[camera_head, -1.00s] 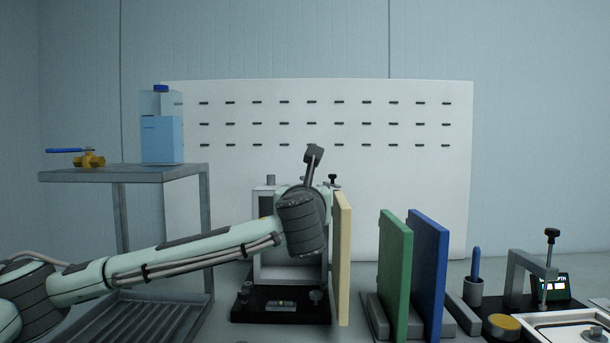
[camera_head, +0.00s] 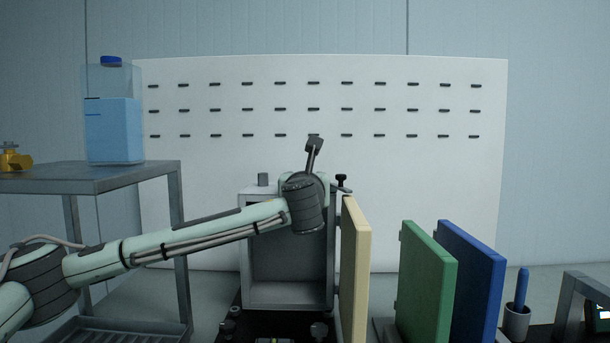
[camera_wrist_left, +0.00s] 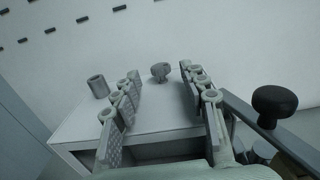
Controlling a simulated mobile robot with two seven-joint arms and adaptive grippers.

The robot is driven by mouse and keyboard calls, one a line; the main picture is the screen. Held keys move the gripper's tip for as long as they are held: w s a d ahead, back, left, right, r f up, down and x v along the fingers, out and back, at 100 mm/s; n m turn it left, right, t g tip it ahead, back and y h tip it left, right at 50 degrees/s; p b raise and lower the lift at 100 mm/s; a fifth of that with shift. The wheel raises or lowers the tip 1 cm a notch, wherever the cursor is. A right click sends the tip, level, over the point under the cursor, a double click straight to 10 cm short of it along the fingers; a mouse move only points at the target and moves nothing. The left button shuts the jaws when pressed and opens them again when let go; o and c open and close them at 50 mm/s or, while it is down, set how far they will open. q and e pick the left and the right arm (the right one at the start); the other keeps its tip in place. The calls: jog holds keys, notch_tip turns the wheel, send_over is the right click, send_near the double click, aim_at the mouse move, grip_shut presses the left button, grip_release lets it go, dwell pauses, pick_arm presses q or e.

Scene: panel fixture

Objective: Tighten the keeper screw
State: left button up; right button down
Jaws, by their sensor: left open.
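The fixture is a grey open-fronted box (camera_head: 288,275) with a cream panel (camera_head: 355,270) standing at its right side. On its pale top (camera_wrist_left: 150,118), the wrist view shows a small grey lobed knob (camera_wrist_left: 160,72) and a plain grey post (camera_wrist_left: 98,86). A black round knob (camera_wrist_left: 275,100) on a bar stands to the right; it also shows in the head view (camera_head: 341,181). I cannot tell for certain which is the keeper screw. My left gripper (camera_wrist_left: 163,104) is open and empty over the top, the grey knob beyond and between its fingers. My wrist hides the fingers in the head view.
Green (camera_head: 427,280) and blue (camera_head: 472,280) panels stand upright to the right, near a cup (camera_head: 517,322). A side table (camera_head: 90,178) at left holds a blue container (camera_head: 114,130) and a yellow valve (camera_head: 14,160). A white slotted board (camera_head: 420,200) stands behind.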

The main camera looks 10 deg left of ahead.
pick_arm(q)
jog(key=shift+x, duration=1.35)
grip_shut()
